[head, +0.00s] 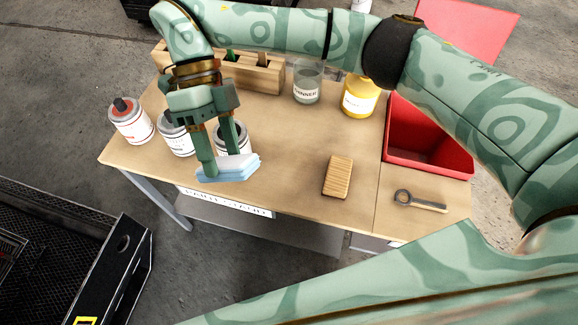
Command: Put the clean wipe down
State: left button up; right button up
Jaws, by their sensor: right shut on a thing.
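The clean wipe (228,170) is a folded pale blue and white cloth. It is at the table's front edge in the head view, left of the middle. My right gripper (222,160) points down, with its fingers shut on the wipe. I cannot tell whether the wipe touches the tabletop or hangs just above it. The gripper and wipe partly hide the white cans behind them. My left gripper is not in view.
Cans (131,121) stand on the wooden table (285,160) at the left. A wooden holder (262,78), thinner jar (307,82), yellow jar (359,97), brush-like block (338,177), opener (420,201) and open red box (430,162) surround clear tabletop right of the wipe.

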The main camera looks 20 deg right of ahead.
jog(key=w+d+f+n+t, duration=0.2)
jog(key=d+n, duration=0.4)
jog(key=d, duration=0.3)
jog(key=w+d+f+n+t, duration=0.3)
jog(key=d+n, duration=0.3)
jog(key=d, duration=0.3)
jog(key=w+d+f+n+t+b, duration=0.1)
jog(key=w+d+f+n+t, duration=0.1)
jog(key=d+n, duration=0.4)
jog(key=d+f+t, duration=0.1)
jog(key=d+f, duration=0.1)
jog(key=d, duration=0.1)
jog(key=shift+w+d+f, duration=0.15)
jog(key=shift+d+f, duration=0.2)
jog(key=shift+d, duration=0.05)
